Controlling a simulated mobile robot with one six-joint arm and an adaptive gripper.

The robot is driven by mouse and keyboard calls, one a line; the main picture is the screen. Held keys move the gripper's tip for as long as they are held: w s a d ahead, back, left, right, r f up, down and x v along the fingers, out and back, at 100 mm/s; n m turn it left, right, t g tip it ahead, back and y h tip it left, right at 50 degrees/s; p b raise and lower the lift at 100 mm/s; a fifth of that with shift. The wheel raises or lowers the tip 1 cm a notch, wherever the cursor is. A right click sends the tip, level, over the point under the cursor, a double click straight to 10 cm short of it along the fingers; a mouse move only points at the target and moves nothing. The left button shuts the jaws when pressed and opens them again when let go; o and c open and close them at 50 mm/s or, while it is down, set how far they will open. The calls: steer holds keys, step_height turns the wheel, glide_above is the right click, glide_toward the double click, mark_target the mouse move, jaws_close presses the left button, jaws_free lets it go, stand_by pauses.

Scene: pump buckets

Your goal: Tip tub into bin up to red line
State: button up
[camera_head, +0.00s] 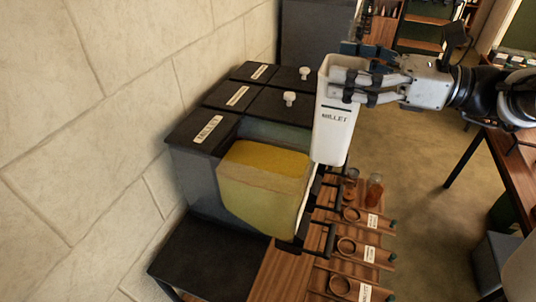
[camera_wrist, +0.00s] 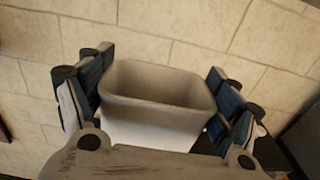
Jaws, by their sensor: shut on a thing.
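The tub (camera_head: 333,127) is a tall white container marked MILLET. My gripper (camera_head: 349,86) is shut on it near its top. The tub is nearly upright, above and to the right of the open bin. In the wrist view, the tub's mouth (camera_wrist: 157,88) lies between my fingers; its inner walls look grey and its bottom is hidden. The bin (camera_head: 262,203) has a see-through front and holds yellow grain (camera_head: 264,157). I cannot make out a red line on it.
Dark bins with black lids (camera_head: 204,128) and white knobs stand behind, against the stone wall (camera_head: 120,90). A wooden shelf (camera_head: 275,275) with scoops and jars lies in front at the lower right. A table (camera_head: 505,160) stands at the right; open floor lies between.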

steer(key=shift+r, duration=0.15)
step_height(320, 180, up, 3)
steer(key=p, duration=0.4)
stand_by(0.4)
